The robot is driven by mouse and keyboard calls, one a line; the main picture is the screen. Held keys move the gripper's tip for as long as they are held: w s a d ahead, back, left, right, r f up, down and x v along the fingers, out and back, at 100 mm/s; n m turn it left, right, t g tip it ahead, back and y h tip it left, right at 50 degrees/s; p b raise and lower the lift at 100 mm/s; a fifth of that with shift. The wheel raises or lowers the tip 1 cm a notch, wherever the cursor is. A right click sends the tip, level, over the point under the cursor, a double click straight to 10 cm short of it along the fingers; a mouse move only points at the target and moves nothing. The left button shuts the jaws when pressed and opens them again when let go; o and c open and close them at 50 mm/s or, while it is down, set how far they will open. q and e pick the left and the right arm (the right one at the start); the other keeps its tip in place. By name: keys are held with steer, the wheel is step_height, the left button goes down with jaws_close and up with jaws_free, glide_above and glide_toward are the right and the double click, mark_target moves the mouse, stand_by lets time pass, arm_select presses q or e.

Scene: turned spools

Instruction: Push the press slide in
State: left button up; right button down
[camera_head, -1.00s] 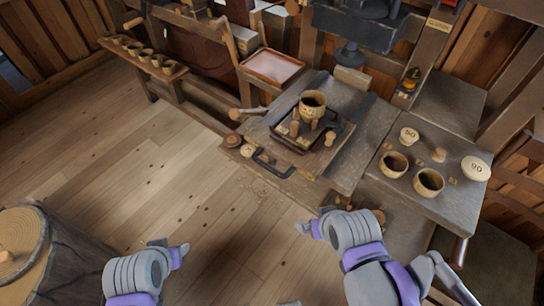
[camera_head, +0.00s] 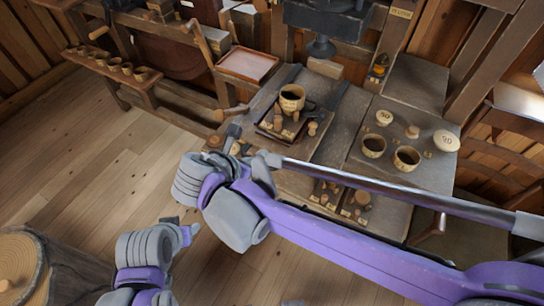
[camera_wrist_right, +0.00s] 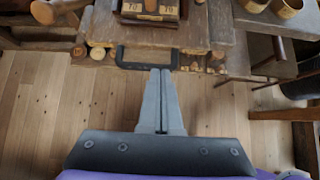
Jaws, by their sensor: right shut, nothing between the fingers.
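The press slide (camera_head: 267,133) is a dark tray on the bench, carrying a wooden cup (camera_head: 291,97) and several small pegs. Its black U-shaped handle (camera_wrist_right: 121,58) shows in the right wrist view, at the slide's front edge. My right gripper (camera_wrist_right: 160,72) is shut and empty, with its fingertips at the handle's front bar; I cannot tell whether they touch. In the head view my right gripper (camera_head: 234,133) and arm hide the handle. My left gripper (camera_head: 190,231) is low over the floor, away from the bench; its finger gap is unclear.
Two wooden cups (camera_head: 406,158) and round tokens (camera_head: 446,141) stand on the bench's right part. Small pieces (camera_head: 362,199) lie on a lower shelf. A pink-lined tray (camera_head: 247,65) is behind. A stump (camera_head: 22,266) stands front left. The floor between is clear.

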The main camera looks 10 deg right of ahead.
arm_select(q)
steer(key=shift+d, duration=0.1)
arm_select(e)
steer(key=x, duration=1)
steer(key=w+d, duration=0.4)
steer(key=w, duration=0.1)
steer(key=w+d+b, duration=0.1)
steer(key=w+d, duration=0.3)
steer(key=w, duration=0.2)
steer(key=w+d, duration=0.4)
steer(key=w, duration=0.2)
steer(key=shift+w+d+b, duration=0.2)
steer(key=shift+d+b, duration=0.2)
arm_select(q)
steer(key=shift+s+f, duration=0.3)
steer(key=shift+f, duration=0.35)
steer(key=shift+s+f, duration=0.3)
steer(key=shift+f, duration=0.3)
arm_select(e)
steer(key=shift+w+r, duration=0.1)
steer(key=shift+d+r, duration=0.1)
steer(key=shift+r, duration=0.05)
